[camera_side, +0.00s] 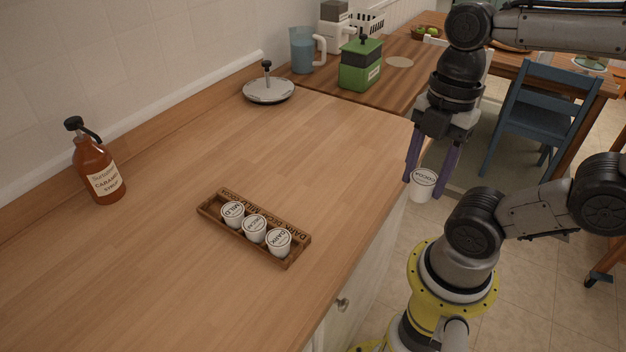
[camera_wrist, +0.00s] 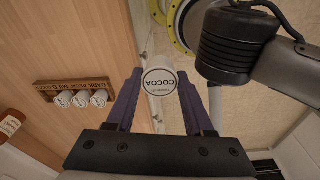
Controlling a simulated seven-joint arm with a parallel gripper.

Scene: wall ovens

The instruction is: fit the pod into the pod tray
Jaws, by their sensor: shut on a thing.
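The pod (camera_side: 423,186) is a white cup with a round lid reading COCOA. It is between the fingertips of my gripper (camera_side: 428,175), which is shut on it, in the air beyond the counter's right edge. In the wrist view the pod (camera_wrist: 158,88) shows lid-on between the purple fingers of my gripper (camera_wrist: 159,80). The pod tray (camera_side: 292,262) is a long wooden rack lying on the counter, left of and below my gripper. It holds three white pods in a row; its far-left end looks bare. The tray (camera_wrist: 40,88) is at the left in the wrist view.
A caramel syrup bottle (camera_side: 97,170) stands at the left by the wall. A round metal tamper-like object (camera_side: 268,91), a green canister (camera_side: 360,68) and a blue pitcher (camera_side: 302,52) stand at the back. The counter (camera_side: 170,280) around the tray is clear.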

